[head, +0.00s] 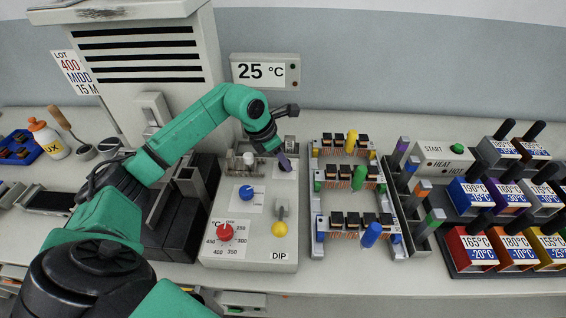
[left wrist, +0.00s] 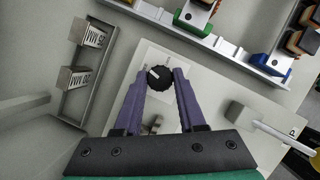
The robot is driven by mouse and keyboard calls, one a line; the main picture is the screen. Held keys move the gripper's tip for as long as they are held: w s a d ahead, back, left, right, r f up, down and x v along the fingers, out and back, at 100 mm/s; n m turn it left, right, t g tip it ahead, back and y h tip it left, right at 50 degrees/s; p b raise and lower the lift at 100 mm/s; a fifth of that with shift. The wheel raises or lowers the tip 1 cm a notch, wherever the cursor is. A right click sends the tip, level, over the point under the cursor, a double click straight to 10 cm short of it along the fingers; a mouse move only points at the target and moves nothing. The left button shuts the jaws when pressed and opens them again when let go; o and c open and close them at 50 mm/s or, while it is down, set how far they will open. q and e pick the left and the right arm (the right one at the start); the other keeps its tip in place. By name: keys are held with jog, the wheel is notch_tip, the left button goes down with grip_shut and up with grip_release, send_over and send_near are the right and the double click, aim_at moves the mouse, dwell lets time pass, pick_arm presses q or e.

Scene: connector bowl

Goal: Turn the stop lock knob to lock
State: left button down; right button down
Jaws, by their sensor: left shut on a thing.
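The stop lock knob (left wrist: 159,77) is a round black knob with a pale pointer mark, on a white label plate in the left wrist view. My left gripper (left wrist: 161,72) has its two purple fingertips on either side of the knob, closed on it. In the head view my left gripper (head: 284,163) reaches down to the back right of the pale control box (head: 262,249), and the knob is hidden there by the gripper. The lettering by the knob cannot be read. My right gripper is not in view.
The control box also bears a red dial (head: 225,232), a blue knob (head: 246,192) and a yellow-ended lever (head: 279,228). To the right stand connector racks (head: 318,225) and a metal holder with coloured blocks (head: 423,240). A 25 °C display (head: 265,70) stands behind.

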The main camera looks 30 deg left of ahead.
pick_arm(q)
jog(key=m+b, duration=0.1)
jog(key=m, duration=0.1)
jog(key=shift+w+a+m+g+h, duration=0.1)
jog(key=shift+w+m+g+h, duration=0.05)
jog(key=shift+m+g+h, duration=0.2)
jog(key=m+g+h, duration=0.1)
jog(key=m, duration=0.2)
jog(key=shift+r+m+b, duration=0.1)
jog(key=shift+m+b, duration=0.25)
jog(key=shift+b, duration=0.05)
jog(key=m+g, duration=0.1)
jog(key=m, duration=0.3)
jog(key=shift+w+r+g, duration=0.1)
jog(key=shift+w+g, duration=0.1)
jog(key=shift+g, duration=0.15)
jog(key=shift+m+g+b, duration=0.4)
jog(key=shift+m+g, duration=0.4)
jog(key=shift+m, duration=1.4)
jog(key=c, duration=0.7)
grip_release()
jog(key=shift+o, duration=1.1)
